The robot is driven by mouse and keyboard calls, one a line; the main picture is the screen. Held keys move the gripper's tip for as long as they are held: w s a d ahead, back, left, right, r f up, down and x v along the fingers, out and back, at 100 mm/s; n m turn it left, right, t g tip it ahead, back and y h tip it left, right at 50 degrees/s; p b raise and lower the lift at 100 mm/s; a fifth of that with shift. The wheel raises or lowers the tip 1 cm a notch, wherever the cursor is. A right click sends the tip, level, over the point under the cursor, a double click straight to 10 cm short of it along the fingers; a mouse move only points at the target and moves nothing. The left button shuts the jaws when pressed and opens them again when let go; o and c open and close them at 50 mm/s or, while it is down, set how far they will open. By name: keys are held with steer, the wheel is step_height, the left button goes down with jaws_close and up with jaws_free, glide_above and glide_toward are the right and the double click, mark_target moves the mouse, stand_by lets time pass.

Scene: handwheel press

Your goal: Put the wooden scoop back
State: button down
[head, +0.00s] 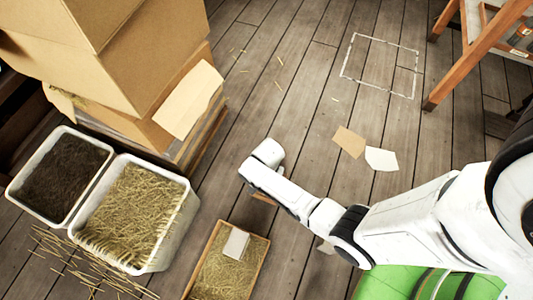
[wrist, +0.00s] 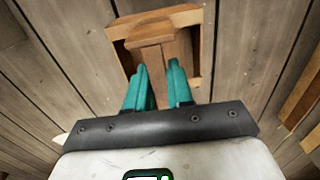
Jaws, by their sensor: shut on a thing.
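The wooden scoop (wrist: 152,32) shows in the wrist view just beyond my fingertips, a box-like wooden piece with raised sides. My gripper (wrist: 158,70) has two teal fingers and is shut on the scoop, whose gripped part is mostly hidden between them. Plank floor lies below the scoop; I cannot tell how high it is held. In the head view only a small wooden bit of the scoop (head: 263,198) shows under my white arm, and my fingers are hidden there.
A wooden tray (head: 263,253) with straw and a pale card lies at the front. A white bin of straw (head: 187,215) and one of dark material (head: 28,203) stand left. Cardboard boxes (head: 150,60) are stacked behind them. A dashed floor outline (head: 378,36) and bare planks lie beyond.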

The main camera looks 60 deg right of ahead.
steer(key=f, duration=0.1)
steer(key=f+b, duration=0.2)
steer(key=shift+w+f, duration=0.3)
steer(key=shift+f, duration=0.1)
steer(key=shift+r, duration=0.1)
steer(key=c, duration=1.5)
jaws_free()
steer(key=shift+f, duration=0.2)
steer(key=o, duration=0.5)
steer(key=shift+r, duration=0.1)
